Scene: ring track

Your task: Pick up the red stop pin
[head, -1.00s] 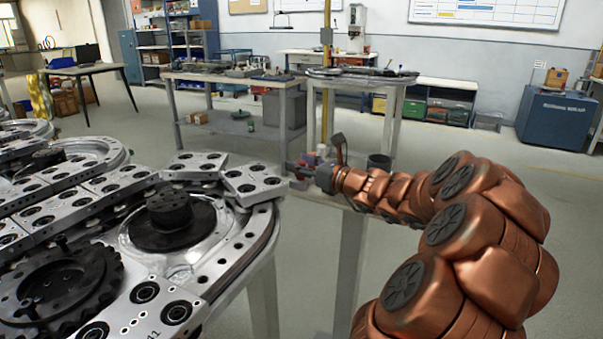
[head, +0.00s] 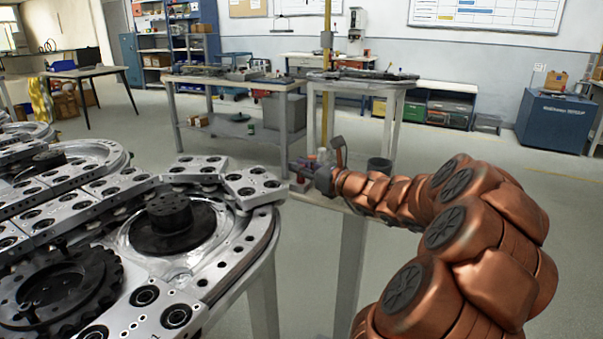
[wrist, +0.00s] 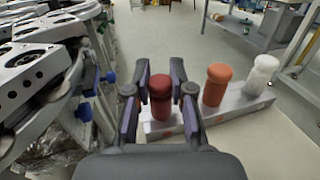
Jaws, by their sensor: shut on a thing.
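The red stop pin (wrist: 160,97) stands upright in the middle of the wrist view, with a wide round head. My gripper (wrist: 160,88) is shut on the pin, one finger on each side of it. The pin's lower end is at the pale pin rack (wrist: 232,108); whether it is clear of the rack cannot be told. An orange pin (wrist: 216,86) and a white pin (wrist: 262,75) stand in the rack to its right. In the head view, my gripper (head: 303,178) reaches over a small stand right of the track, and the pin is barely visible there.
The silver ring track (head: 225,235) fills the left of the head view, its edge close to my gripper; its side also shows in the wrist view (wrist: 50,80). A dark cup (head: 379,164) stands on the small stand.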

